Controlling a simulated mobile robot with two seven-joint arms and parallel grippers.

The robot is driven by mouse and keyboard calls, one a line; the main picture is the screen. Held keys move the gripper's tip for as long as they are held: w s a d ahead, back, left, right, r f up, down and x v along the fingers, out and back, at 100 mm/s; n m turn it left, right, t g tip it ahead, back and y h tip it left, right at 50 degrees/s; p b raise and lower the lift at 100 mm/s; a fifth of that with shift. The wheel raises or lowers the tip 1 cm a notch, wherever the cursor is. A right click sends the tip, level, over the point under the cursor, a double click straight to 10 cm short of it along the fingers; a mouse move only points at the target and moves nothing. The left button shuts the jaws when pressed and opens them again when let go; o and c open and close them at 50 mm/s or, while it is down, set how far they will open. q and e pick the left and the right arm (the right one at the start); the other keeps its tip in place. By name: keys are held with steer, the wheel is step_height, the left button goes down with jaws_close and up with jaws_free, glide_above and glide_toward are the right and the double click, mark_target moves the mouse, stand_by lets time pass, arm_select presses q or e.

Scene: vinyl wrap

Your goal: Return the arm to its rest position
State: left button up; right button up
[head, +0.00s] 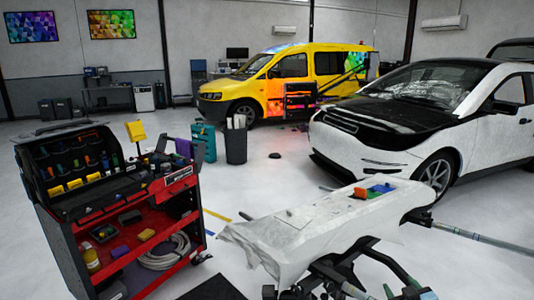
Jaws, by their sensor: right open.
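My right gripper (288,291) shows at the bottom edge of the head view, just below the near edge of the white-covered panel (300,222). It is dark, partly cut off by the frame, and open. I see nothing between its fingers. Dark links of my right arm seem to run to its right, among the stand's tubes, and are hard to tell apart from them. My left gripper is not in view.
Orange, green and blue items (375,191) lie on the panel. A red and black tool cart (130,262) stands at left. A white car with a black hood (400,112) and a yellow van (290,80) stand behind.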

steer(key=s+a+f+g+y, duration=0.1)
steer(key=s+a+f, duration=0.2)
steer(key=s+f, duration=0.25)
steer(key=s+a+f+g, duration=0.1)
steer(key=s+a+f, duration=0.2)
steer(key=s+f, duration=0.25)
steer(key=s+a+f+g, duration=0.1)
steer(key=s+a+f, duration=0.1)
steer(key=s, duration=0.8)
steer(key=s+a+f+g+y, duration=0.1)
steer(key=s+a, duration=0.4)
steer(key=s, duration=0.6)
steer(key=s+a+f+m+g+y, duration=0.1)
steer(key=s+a+f+g, duration=0.1)
steer(key=s, duration=0.9)
steer(key=shift+s+a+f, duration=0.15)
steer(key=shift+a+f, duration=0.55)
steer(key=shift+a, duration=0.3)
